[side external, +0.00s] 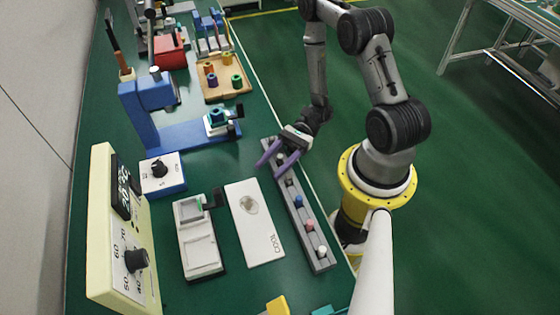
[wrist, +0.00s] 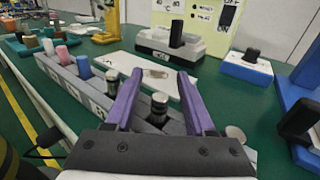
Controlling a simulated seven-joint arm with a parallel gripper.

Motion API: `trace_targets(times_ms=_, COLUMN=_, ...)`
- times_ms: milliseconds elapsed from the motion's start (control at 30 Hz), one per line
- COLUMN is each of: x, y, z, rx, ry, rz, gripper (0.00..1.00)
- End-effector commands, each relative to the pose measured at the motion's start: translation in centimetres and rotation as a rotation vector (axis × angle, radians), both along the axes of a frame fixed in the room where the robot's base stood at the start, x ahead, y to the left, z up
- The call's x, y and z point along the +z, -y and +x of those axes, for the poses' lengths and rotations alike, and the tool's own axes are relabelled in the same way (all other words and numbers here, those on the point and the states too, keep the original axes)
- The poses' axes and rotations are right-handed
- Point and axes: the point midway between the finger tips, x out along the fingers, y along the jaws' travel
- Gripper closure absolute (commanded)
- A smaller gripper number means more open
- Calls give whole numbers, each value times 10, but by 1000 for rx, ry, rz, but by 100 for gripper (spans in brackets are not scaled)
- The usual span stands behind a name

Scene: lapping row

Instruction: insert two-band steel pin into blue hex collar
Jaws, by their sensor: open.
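My gripper (side external: 268,170) has two purple fingers, spread apart, over the far end of a grey rack (side external: 316,262). In the wrist view its fingertips (wrist: 160,72) have nothing held between them. A steel pin with dark banding (wrist: 159,103) stands upright in the rack, seen between the fingers and apart from them. Another steel-topped pin (wrist: 112,80) stands one place farther along; the exact band counts are too small to tell. A blue-teal piece (side external: 217,117) sits on the blue C-shaped fixture; I cannot tell whether it is the hex collar. A small blue piece (side external: 212,79) is on the wooden tray.
The rack also holds a blue pin (side external: 298,201), a pink pin (side external: 310,225) and a white pin (side external: 321,251). A white plate (side external: 262,240) lies beside it. The blue fixture (side external: 188,134), dial box (side external: 165,175) and cream meter (side external: 102,230) stand left. The wooden tray (side external: 240,91) is behind.

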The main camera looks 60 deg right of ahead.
Motion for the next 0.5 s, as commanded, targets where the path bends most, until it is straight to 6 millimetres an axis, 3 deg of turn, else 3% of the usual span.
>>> trace_targets(times_ms=167, x=0, y=0, z=0, rx=0, ry=0, rz=0, gripper=47)
trace_targets(times_ms=433, x=0, y=0, z=0, rx=0, ry=0, rz=1, gripper=96)
trace_targets(times_ms=500, x=0, y=0, z=0, rx=0, ry=0, rz=1, gripper=100)
